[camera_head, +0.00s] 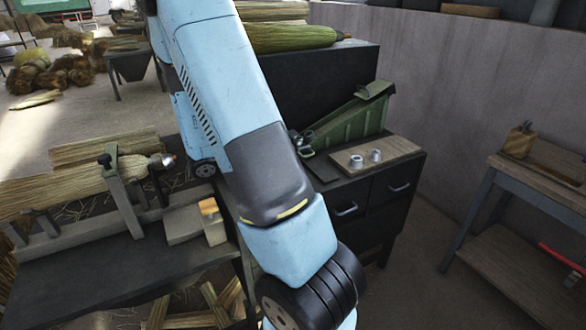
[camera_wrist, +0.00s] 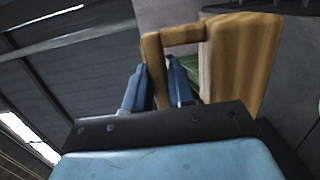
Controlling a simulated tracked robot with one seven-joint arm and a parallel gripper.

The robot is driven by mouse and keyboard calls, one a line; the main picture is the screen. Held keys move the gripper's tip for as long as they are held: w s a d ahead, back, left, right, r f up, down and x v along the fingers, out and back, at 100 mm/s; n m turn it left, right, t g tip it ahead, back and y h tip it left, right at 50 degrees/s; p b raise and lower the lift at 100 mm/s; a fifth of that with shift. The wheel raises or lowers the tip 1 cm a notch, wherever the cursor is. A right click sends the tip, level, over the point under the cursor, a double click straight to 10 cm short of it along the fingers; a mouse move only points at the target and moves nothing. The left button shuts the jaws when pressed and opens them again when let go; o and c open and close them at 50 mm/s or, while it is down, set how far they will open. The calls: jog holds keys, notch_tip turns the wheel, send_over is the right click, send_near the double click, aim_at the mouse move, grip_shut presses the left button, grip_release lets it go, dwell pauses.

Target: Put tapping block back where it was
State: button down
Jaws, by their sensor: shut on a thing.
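My gripper (camera_wrist: 157,72) shows in the wrist view with its two blue fingers on either side of the upright part of a wooden handle. The handle belongs to a brown wooden block, which I take to be the tapping block (camera_wrist: 238,62), standing to the right of the fingers. The gripper is shut on this handle, and the fingers hide part of it. In the head view my blue arm crosses the middle and runs out of the top edge. Neither my gripper nor the held block can be made out there.
A dark cabinet (camera_head: 390,215) carries a green tray (camera_head: 347,122) and a board with two metal rings (camera_head: 376,156). At left, a clamped straw bundle (camera_head: 85,190) lies along a dark bench (camera_head: 110,270). A side table (camera_head: 550,205) stands right; floor between is clear.

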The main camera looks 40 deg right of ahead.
jog(key=shift+w+d+f, duration=0.85)
jog(key=shift+d+f, duration=1.1)
jog(key=shift+f, duration=0.1)
jog(key=shift+w+d+f, duration=0.85)
jog(key=shift+d+f, duration=1.1)
jog(key=shift+f, duration=0.15)
jog(key=shift+w+d+f, duration=0.85)
jog(key=shift+d+f, duration=1.1)
jog(key=shift+f, duration=0.1)
jog(key=c, duration=1)
grip_release()
jog(key=shift+o, duration=0.2)
